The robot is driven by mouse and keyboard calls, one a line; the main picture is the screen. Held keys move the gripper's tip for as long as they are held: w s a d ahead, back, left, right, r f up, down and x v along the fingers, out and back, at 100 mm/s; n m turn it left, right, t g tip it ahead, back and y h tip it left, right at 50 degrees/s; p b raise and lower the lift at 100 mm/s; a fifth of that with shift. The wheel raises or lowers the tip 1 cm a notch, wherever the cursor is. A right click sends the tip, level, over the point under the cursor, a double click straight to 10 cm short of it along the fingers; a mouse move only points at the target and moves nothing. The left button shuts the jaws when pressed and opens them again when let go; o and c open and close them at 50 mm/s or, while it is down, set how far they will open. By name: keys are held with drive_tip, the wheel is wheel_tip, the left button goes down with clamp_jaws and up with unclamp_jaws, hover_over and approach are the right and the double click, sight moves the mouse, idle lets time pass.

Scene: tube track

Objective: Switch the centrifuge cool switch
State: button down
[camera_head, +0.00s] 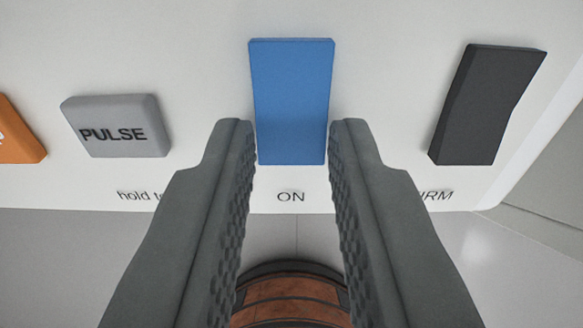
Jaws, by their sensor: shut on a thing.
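A tall blue rocker switch (291,100) sits in the middle of a white panel, with the label ON below it. My gripper (293,128) reaches up from the bottom of the view. Its two grey ribbed fingers stand on either side of the lower half of the blue switch and are shut on it. The upper half of the switch shows clear above the fingertips. No cool label is readable, as the fingers hide part of the panel's lettering.
A grey PULSE button (115,126) and part of an orange button (18,132) are to the left. A black rocker switch (486,104) is to the right, above a partly hidden label ending in RM. The white panel (190,60) is bare between them.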

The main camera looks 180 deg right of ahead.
idle(0.4)
drive_tip(key=c, duration=1.2)
unclamp_jaws()
drive_tip(key=shift+c, duration=0.2)
drive_tip(key=shift+r, duration=0.1)
drive_tip(key=v, duration=1.7)
drive_tip(key=shift+r, duration=0.15)
